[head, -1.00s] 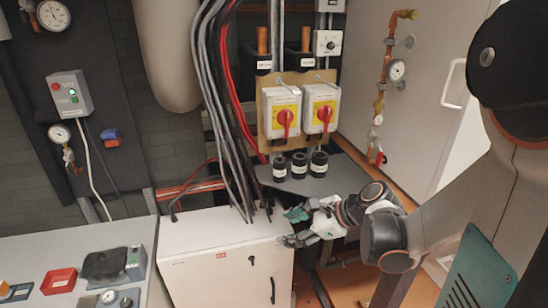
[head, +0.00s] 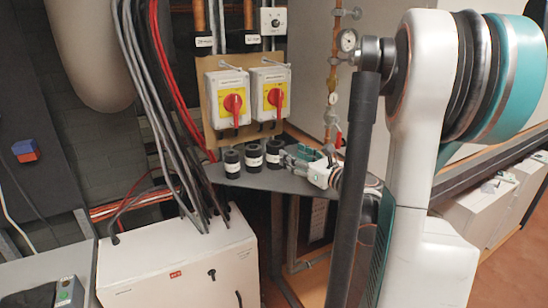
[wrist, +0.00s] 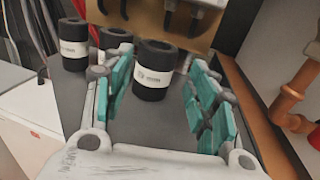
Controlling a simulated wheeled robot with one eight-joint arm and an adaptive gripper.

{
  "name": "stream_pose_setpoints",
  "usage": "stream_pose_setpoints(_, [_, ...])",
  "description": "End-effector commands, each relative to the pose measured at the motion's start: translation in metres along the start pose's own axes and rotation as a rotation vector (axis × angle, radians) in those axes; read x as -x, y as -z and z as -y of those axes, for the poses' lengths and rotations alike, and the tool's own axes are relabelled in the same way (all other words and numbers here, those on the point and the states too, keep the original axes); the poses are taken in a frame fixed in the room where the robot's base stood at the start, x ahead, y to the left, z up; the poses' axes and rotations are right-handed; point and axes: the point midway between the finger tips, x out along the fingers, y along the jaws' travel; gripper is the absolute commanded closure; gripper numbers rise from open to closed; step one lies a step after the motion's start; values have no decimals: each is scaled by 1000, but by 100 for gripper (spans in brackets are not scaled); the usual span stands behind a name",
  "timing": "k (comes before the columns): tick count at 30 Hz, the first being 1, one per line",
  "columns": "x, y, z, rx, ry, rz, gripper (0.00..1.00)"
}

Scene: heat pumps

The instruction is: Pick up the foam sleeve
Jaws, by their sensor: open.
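Several black foam sleeves are in view, three of them standing upright on a grey shelf (head: 262,181), each with a white label. They are the left sleeve (head: 232,164), the middle sleeve (head: 253,158) and the right sleeve (head: 274,154). My gripper (head: 298,158) is open at shelf height, just right of the right sleeve in the head view. In the wrist view the right sleeve (wrist: 153,70) stands ahead, between the teal finger pads of my gripper (wrist: 160,95). The left sleeve (wrist: 73,45) and the partly hidden middle sleeve (wrist: 117,38) are left of the fingers.
Two yellow-and-white switches with red knobs (head: 234,103) hang on a board above the shelf. A white cabinet (head: 180,265) stands below left, with cables (head: 150,110) running into it. A copper pipe with a gauge (head: 348,40) is behind the arm at right.

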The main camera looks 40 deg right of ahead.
Motion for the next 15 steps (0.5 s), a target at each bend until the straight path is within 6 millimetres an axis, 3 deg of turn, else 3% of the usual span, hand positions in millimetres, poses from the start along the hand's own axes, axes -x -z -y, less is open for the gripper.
stream_pose_setpoints(3, [-19,0,-1,1,-3,0,47])
stream_pose_setpoints(15, [-47,4,-2,1,-4,-1,47])
